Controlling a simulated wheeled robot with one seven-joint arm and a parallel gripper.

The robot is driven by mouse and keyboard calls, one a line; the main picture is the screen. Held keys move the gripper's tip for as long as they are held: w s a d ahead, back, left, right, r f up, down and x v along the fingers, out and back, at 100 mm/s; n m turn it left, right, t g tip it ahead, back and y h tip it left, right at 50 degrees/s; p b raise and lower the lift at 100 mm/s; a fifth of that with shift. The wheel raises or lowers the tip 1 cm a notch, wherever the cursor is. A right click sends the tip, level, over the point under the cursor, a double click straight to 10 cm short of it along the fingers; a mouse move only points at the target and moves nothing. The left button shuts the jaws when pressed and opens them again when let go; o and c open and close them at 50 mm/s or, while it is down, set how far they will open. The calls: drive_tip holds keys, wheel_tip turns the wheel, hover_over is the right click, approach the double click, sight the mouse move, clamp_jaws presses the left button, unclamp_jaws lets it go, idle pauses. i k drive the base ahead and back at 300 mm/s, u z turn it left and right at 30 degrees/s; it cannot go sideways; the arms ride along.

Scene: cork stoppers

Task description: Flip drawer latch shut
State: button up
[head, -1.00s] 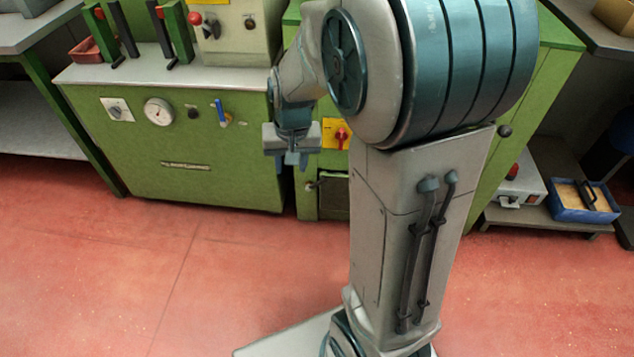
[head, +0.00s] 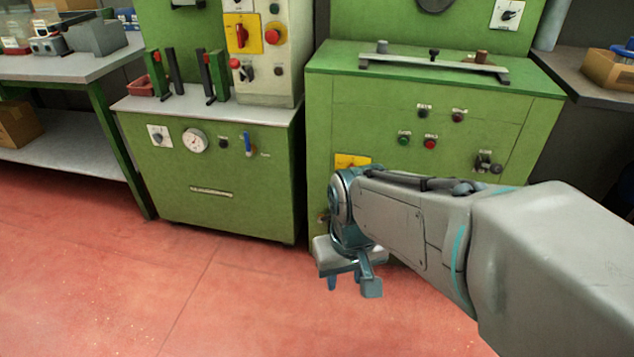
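The green machine cabinet (head: 400,90) on the right is the one with a dark drawer or compartment low on its front in the earlier view. That compartment is now hidden behind my arm. A small part that may be the latch (head: 323,218) shows at the cabinet's left front edge, just left of my wrist. Its position cannot be read. My gripper (head: 352,284) points down in front of the cabinet, lower in the picture than this part. Its two fingers are apart, with nothing seen between them.
A second green cabinet (head: 215,185) with a gauge and a blue lever stands to the left. A yellow switch plate (head: 352,160) is partly covered by my arm. A grey workbench (head: 70,65) is at far left. The red floor (head: 130,280) in front is clear.

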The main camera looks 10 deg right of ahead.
sight(320, 220)
drive_tip(key=z, duration=0.35)
drive_tip(key=i, duration=0.45)
drive_tip(key=z, duration=1)
